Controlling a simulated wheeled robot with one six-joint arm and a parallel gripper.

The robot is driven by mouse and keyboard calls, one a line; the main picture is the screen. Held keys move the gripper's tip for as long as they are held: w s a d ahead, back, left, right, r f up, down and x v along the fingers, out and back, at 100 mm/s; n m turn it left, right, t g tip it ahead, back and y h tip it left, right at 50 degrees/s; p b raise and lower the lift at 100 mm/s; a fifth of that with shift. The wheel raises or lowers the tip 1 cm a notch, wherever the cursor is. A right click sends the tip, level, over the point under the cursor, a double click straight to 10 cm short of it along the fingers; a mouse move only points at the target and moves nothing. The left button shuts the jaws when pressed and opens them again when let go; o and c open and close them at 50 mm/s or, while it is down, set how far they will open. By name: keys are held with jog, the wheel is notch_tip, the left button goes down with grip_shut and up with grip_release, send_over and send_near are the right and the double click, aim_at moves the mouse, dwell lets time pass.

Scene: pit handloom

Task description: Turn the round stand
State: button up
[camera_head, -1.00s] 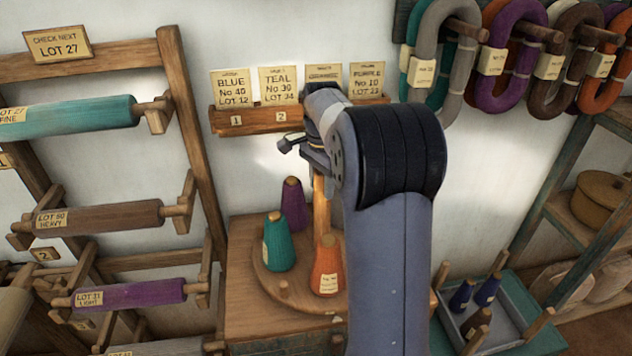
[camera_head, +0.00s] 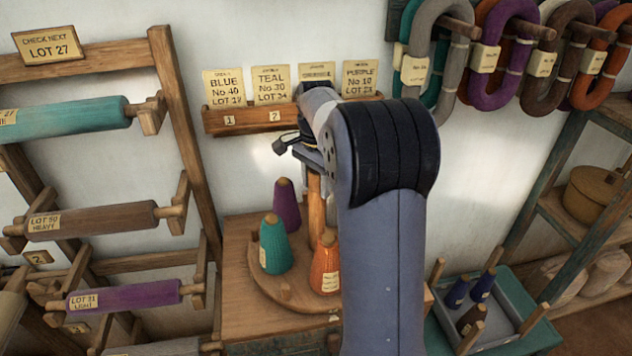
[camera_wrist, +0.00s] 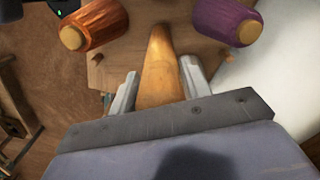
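The round stand (camera_head: 270,276) is a wooden disc on a box. It carries a teal cone (camera_head: 275,245), a purple cone (camera_head: 287,206) and an orange cone (camera_head: 325,265), and a wooden post (camera_head: 316,205) rises from its middle. My gripper (camera_wrist: 158,66) is over the stand with its two fingers on either side of the post (camera_wrist: 159,75), and it looks shut on it. The wrist view shows the orange cone (camera_wrist: 92,22) and the purple cone (camera_wrist: 226,20) beyond the fingers. In the head view my arm hides the fingers and the stand's right side.
A card rail (camera_head: 240,120) is on the wall behind the stand. A rack with a teal roller (camera_head: 70,118) stands at left. A tray (camera_head: 500,330) with small dark bobbins is at lower right. Coloured hanks (camera_head: 500,60) hang at upper right.

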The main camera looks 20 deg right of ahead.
jog(key=shift+o, duration=1.3)
notch_tip(320, 180, up, 11)
jog(key=shift+f+b, duration=0.1)
jog(key=shift+b, duration=0.35)
notch_tip(320, 180, down, 11)
jog(key=shift+r+p, duration=0.1)
jog(key=shift+p, duration=0.35)
